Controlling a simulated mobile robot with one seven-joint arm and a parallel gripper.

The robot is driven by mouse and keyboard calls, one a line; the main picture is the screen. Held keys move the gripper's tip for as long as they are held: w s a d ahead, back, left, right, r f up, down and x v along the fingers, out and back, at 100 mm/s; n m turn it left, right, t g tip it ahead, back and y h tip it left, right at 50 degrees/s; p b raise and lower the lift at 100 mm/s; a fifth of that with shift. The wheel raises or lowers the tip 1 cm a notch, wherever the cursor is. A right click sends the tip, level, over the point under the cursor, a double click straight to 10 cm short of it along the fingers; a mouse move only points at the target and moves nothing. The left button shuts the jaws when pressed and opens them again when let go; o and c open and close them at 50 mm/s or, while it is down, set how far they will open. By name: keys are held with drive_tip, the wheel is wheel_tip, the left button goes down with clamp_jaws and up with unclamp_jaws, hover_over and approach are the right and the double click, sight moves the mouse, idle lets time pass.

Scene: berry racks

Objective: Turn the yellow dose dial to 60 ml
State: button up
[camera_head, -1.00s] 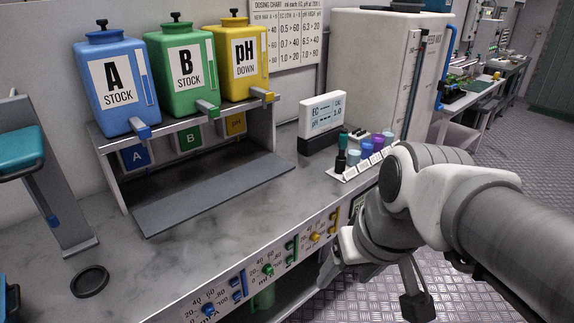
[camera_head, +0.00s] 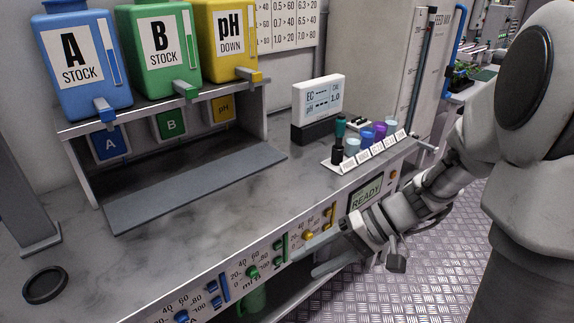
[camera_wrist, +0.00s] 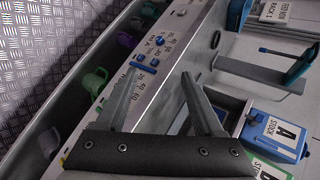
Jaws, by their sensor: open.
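The yellow dose dial (camera_head: 308,236) is a small round knob on the sloped front panel (camera_head: 266,256) of the bench, right of the green dial (camera_head: 252,272). A yellow lever (camera_head: 328,216) stands to its right. The dial's pointer is too small to read. My gripper (camera_head: 328,262) is in front of the panel, just right of and below the yellow dial, apart from it. In the wrist view my gripper (camera_wrist: 161,73) has its two fingers spread with nothing between them. That view shows the blue dial (camera_wrist: 160,41) and blue lever (camera_wrist: 140,67); I cannot make out the yellow dial there.
Blue (camera_head: 85,62), green (camera_head: 165,55) and yellow (camera_head: 230,42) stock tanks stand on a shelf at the back. A meter (camera_head: 318,105) and a rack of small bottles (camera_head: 345,168) sit on the bench. A READY screen (camera_head: 367,199) is right of the dials.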

drive_tip(key=w+d+f+m+t+y+b, duration=0.2)
drive_tip(key=w+d+f+t, duration=0.15)
drive_tip(key=f, duration=0.25)
drive_tip(key=w+d+f+m+t+y+b, duration=0.2)
drive_tip(key=w+f+t, duration=0.1)
drive_tip(key=w+f, duration=0.2)
drive_tip(key=m+t+h+b, duration=0.4)
drive_tip(key=m+t, duration=0.2)
drive_tip(key=t, duration=0.2)
approach(310, 238)
drive_tip(key=b+x, duration=0.2)
drive_tip(key=x, duration=0.6)
drive_tip(key=shift+w+f, duration=0.1)
drive_tip(key=shift+w, duration=0.1)
clamp_jaws()
